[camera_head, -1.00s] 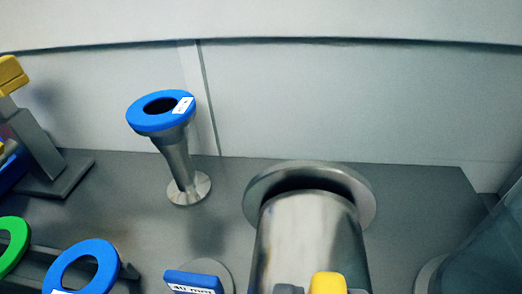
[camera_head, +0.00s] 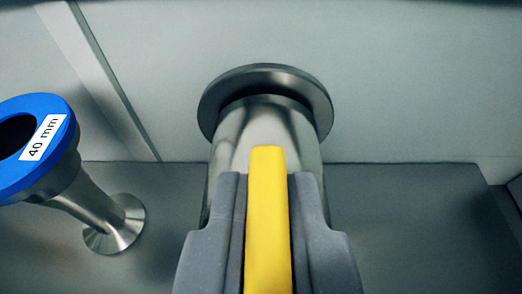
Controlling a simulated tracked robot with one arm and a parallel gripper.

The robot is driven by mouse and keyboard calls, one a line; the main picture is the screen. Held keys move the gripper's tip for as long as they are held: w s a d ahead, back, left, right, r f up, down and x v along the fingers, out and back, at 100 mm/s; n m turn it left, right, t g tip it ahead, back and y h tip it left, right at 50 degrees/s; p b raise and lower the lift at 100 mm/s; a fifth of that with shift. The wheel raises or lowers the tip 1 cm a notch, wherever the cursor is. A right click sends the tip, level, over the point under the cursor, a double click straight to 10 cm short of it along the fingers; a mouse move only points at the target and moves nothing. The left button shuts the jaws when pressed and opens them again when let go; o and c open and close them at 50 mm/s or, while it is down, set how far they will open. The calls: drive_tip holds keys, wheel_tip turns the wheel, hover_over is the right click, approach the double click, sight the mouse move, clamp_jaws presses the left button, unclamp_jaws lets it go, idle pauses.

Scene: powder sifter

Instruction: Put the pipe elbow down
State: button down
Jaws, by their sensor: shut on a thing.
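The pipe elbow (camera_head: 225,145) is a shiny metal tube with a wide round flange at its far end, in the upper middle of the view. My gripper (camera_head: 268,185) is shut, with its two grey fingers on either side of a yellow upright bar (camera_head: 268,215). The bar stands directly in front of the tube and looks like a grip on the elbow, but the join is hidden. The fingers cover the lower part of the elbow. I cannot tell whether its hidden end touches the dark worktop (camera_head: 410,225).
At the left, a metal funnel-shaped piece (camera_head: 88,195) with a round foot carries a blue ring (camera_head: 62,150) labelled 40 mm. A pale wall (camera_head: 420,90) rises behind the worktop. The worktop right of the elbow is clear up to its right edge.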

drive_tip(key=shift+w, duration=0.85)
drive_tip(key=shift+f, duration=1.85)
drive_tip(key=c, duration=1.5)
unclamp_jaws()
drive_tip(key=shift+s, duration=0.1)
drive_tip(key=shift+s+r, duration=0.4)
drive_tip(key=shift+s, duration=0.1)
drive_tip(key=v, duration=1.1)
drive_tip(key=shift+f, duration=0.1)
